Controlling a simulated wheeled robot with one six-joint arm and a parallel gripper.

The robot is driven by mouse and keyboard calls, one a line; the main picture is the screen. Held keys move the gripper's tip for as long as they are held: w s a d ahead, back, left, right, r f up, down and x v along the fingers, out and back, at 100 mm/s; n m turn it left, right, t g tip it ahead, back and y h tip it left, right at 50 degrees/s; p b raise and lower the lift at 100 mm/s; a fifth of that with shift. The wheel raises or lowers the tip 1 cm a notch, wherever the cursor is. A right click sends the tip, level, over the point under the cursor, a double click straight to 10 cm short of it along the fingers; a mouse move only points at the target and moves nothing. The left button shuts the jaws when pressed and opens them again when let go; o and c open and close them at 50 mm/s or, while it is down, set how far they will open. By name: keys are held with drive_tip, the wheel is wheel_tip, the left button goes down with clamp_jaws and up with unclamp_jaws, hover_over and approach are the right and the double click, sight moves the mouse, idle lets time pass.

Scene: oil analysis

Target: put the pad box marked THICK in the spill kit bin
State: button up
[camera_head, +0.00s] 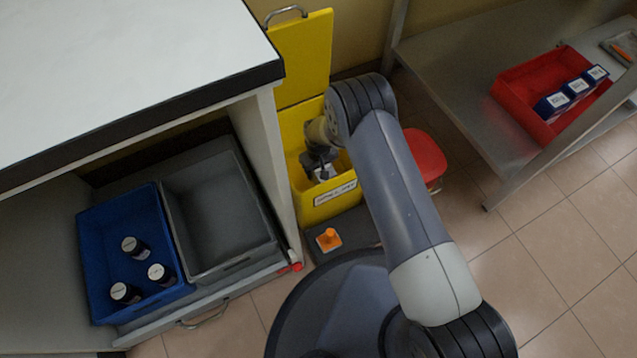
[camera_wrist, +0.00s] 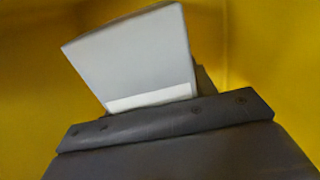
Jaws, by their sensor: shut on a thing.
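The yellow spill kit bin (camera_head: 345,205) stands beside the bench with its lid (camera_head: 303,60) raised. A label is on its front. My gripper (camera_head: 322,172) reaches down into the bin's opening. In the wrist view my gripper (camera_wrist: 165,125) is shut on a pale grey box (camera_wrist: 135,60) with a white strip along its near edge. The box sits tilted in the picture, with yellow bin walls (camera_wrist: 270,60) around it. No marking on the box is readable. The bin's floor and any contact with it are hidden.
An open drawer at left holds a blue tray (camera_head: 90,250) with several dark bottles and an empty grey tray (camera_head: 213,205). A red crate (camera_head: 525,95) with blue boxes stands on the metal shelf at right. An orange-knobbed item (camera_head: 328,238) is before the bin.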

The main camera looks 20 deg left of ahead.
wheel_tip(320, 180, down, 8)
drive_tip(key=shift+r+b, duration=0.15)
drive_tip(key=shift+b, duration=1.1)
drive_tip(key=shift+r, duration=0.1)
drive_tip(key=o, duration=1.1)
drive_tip(key=shift+o, duration=0.2)
wheel_tip(320, 180, up, 12)
drive_tip(key=p, duration=0.5)
